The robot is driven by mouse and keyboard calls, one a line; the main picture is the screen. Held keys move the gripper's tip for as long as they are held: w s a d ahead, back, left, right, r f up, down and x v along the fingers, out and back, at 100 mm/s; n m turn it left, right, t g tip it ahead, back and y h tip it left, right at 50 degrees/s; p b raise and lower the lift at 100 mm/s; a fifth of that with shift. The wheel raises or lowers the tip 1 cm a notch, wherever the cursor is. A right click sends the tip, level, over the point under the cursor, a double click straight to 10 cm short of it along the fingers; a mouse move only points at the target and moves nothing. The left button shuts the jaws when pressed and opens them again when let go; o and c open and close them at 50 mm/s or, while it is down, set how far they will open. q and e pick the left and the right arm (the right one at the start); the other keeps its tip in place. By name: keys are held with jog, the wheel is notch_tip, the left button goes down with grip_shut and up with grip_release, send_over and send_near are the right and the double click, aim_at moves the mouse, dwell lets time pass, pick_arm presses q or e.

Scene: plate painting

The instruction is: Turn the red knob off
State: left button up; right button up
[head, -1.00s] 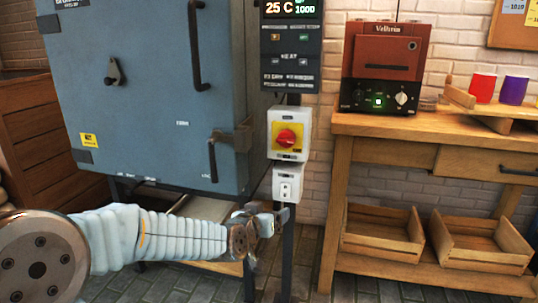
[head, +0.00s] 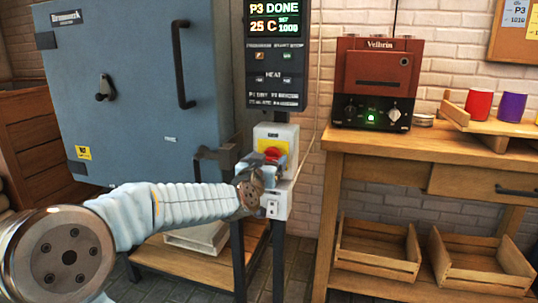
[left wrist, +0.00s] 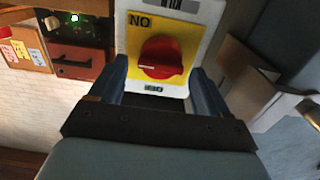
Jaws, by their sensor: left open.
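The red knob (left wrist: 161,57) sits on a yellow square plate on a white switch box (head: 285,135), mounted on a post beside the grey-blue kiln. In the left wrist view the box appears upside down, and the knob's white mark points sideways to the left. My left gripper (left wrist: 165,85) is open, with one finger on each side of the knob's lower part in the picture. I cannot tell whether the fingers touch it. In the head view my left gripper (head: 268,170) covers the lower part of the knob (head: 272,153). My right gripper is not in view.
A display panel (head: 276,50) reading "P3 DONE" hangs above the box. A white socket box (head: 271,208) is below. A wooden bench (head: 420,150) with a red-brown device (head: 375,75) stands right.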

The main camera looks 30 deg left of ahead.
pick_arm(q)
jog(key=shift+x, duration=0.75)
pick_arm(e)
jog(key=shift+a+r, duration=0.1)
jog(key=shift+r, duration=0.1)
pick_arm(q)
jog(key=c, duration=1)
jog(key=shift+f+n+b, duration=0.1)
jog(key=shift+n+b, duration=1.6)
jog(key=n+b, duration=0.3)
jog(key=n, duration=0.1)
jog(key=shift+s+a, duration=0.1)
jog(key=shift+a, duration=0.05)
jog(key=shift+a+n+b, duration=0.2)
jog(key=shift+n+b, duration=1.95)
jog(key=shift+n, duration=3.05)
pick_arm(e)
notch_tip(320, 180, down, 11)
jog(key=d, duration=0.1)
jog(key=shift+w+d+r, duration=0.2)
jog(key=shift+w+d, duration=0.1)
